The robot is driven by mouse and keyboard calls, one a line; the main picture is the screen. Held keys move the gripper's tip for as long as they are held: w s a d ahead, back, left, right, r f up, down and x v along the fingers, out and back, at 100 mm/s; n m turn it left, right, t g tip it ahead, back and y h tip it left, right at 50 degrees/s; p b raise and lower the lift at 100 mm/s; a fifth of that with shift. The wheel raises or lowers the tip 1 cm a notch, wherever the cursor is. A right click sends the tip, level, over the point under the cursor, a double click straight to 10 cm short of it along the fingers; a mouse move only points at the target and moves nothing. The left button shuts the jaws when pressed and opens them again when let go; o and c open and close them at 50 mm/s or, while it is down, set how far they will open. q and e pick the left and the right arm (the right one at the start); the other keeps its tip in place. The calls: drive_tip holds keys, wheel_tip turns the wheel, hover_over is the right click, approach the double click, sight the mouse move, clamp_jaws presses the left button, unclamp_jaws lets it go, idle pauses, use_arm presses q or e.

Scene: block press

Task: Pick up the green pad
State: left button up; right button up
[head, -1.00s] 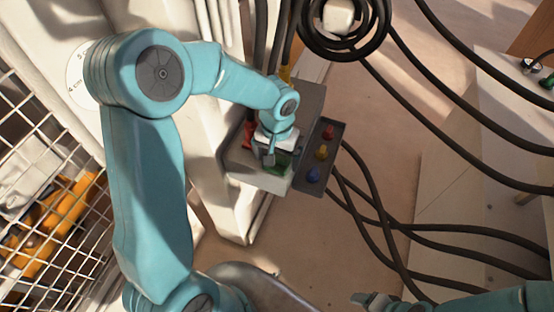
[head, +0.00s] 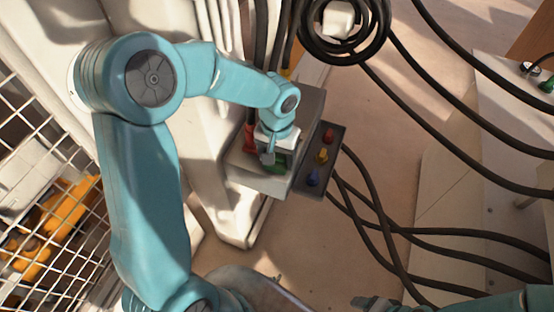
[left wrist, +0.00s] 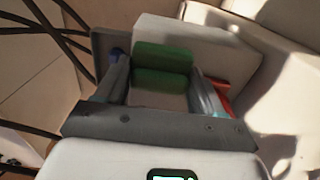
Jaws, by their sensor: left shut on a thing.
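The left gripper is shut on the pad. The pad's underside is hidden, so I cannot tell whether it is clear of the fixture. My right gripper (head: 376,303) is at the bottom edge, its jaws unclear.
A dark panel (head: 330,166) with red, yellow and blue knobs adjoins the fixture (head: 306,118). A red part (head: 249,136) stands close left of the gripper. Black cables (head: 410,115) hang at right. A wire mesh (head: 40,215) is at left.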

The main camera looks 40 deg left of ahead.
sight(277, 155)
use_arm(q)
wheel_tip(277, 155, up, 18)
drive_tip(key=shift+f, duration=0.1)
